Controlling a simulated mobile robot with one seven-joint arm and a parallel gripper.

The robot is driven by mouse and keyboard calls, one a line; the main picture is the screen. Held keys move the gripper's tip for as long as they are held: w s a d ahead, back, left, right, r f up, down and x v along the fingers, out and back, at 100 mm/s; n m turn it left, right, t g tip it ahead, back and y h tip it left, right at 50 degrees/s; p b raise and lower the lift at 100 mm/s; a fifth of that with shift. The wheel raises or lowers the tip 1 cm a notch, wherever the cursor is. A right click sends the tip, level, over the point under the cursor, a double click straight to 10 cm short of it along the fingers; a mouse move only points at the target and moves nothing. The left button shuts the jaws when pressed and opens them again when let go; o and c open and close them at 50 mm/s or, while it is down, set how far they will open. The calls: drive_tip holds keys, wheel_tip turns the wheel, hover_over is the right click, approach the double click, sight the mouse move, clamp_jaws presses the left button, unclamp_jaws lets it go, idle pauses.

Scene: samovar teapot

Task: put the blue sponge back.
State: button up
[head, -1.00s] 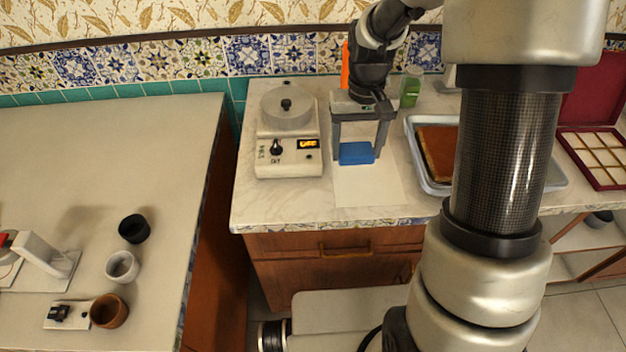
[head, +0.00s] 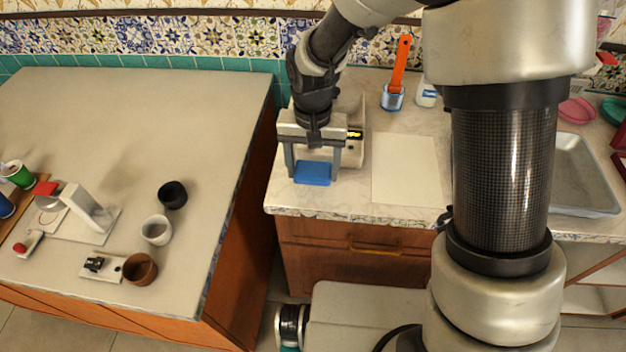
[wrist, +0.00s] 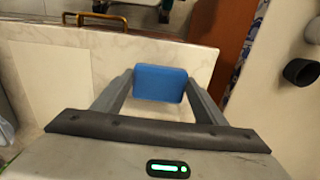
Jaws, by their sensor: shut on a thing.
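The blue sponge (head: 313,173) is between the fingers of my gripper (head: 313,170) in the head view. My gripper is shut on it and holds it over the left front part of the marble-topped counter (head: 350,203). In the wrist view the sponge (wrist: 160,84) sits between the two fingertips of my gripper (wrist: 160,88), with the counter's front edge beyond it. I cannot tell how high it is above the counter. A pale flat sheet (head: 406,168) lies bare on the counter to the right of my gripper.
A white device with a lit display (head: 354,134) stands behind my gripper, partly hidden. An orange-handled brush in a blue cup (head: 392,97) stands at the back. A metal tray (head: 585,180) is at the right. A gap separates the left table (head: 110,120), which holds several cups.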

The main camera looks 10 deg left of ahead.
sight(313, 172)
drive_tip(key=shift+f, duration=2.05)
drive_tip(key=shift+f, duration=0.1)
drive_tip(key=o, duration=1)
drive_tip(key=shift+b, duration=0.3)
